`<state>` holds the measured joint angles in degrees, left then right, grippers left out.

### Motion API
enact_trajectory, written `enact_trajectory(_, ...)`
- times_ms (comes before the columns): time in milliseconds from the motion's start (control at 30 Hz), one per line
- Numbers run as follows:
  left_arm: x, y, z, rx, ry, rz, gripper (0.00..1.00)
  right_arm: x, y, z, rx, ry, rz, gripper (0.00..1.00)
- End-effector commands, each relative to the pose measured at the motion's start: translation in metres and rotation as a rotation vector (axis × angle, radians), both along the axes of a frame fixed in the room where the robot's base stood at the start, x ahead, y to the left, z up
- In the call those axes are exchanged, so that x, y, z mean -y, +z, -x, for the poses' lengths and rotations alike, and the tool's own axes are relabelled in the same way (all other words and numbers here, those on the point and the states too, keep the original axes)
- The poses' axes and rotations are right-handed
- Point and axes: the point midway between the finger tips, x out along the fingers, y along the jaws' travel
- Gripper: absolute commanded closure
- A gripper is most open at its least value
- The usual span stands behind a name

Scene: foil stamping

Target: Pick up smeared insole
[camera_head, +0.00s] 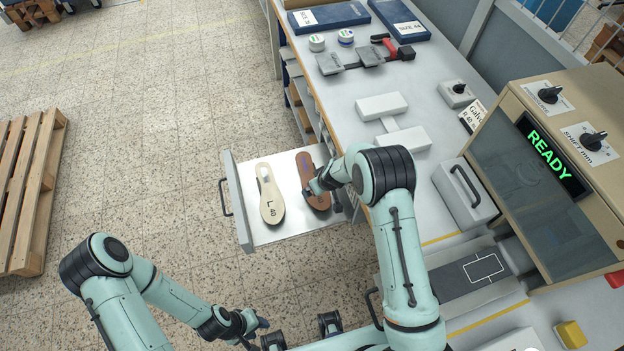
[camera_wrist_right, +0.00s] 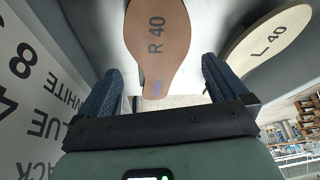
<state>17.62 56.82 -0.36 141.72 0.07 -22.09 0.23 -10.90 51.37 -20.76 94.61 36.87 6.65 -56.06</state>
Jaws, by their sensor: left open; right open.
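The brown insole marked R 40 (camera_head: 305,164) lies in the open drawer (camera_head: 243,231), partly hidden by my right gripper. The right wrist view shows this insole (camera_wrist_right: 158,42) with a small purple smear near its narrow end. My right gripper (camera_wrist_right: 160,85) is open, its two fingers apart on either side of that end. Whether they touch it cannot be told. A cream insole marked L 40 (camera_head: 270,190) lies beside it on the left, and it also shows in the right wrist view (camera_wrist_right: 265,38). My left gripper (camera_head: 256,324) is open and empty, low in the head view.
The workbench (camera_head: 345,95) stands right of the drawer, with white blocks, grey pads and blue boxes on it. A stamping machine (camera_head: 545,165) showing READY is at the right. A wooden pallet (camera_head: 27,190) lies at the far left. The floor between is clear.

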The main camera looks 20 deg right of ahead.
Motion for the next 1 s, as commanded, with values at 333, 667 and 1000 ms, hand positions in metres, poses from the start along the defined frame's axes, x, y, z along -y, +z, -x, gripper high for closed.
enact_trajectory(333,0.000,0.005,-0.003,0.003,0.000,0.000,0.57,-0.006,-0.043,-0.014,-0.001,0.000,0.000,0.00)
enact_trajectory(667,0.000,0.005,-0.003,0.004,-0.001,0.000,0.57,-0.006,-0.046,-0.016,0.001,0.000,0.000,0.16)
enact_trajectory(1000,0.000,0.005,-0.003,0.004,-0.001,0.000,0.57,-0.006,-0.045,-0.016,0.001,0.000,0.000,0.39)
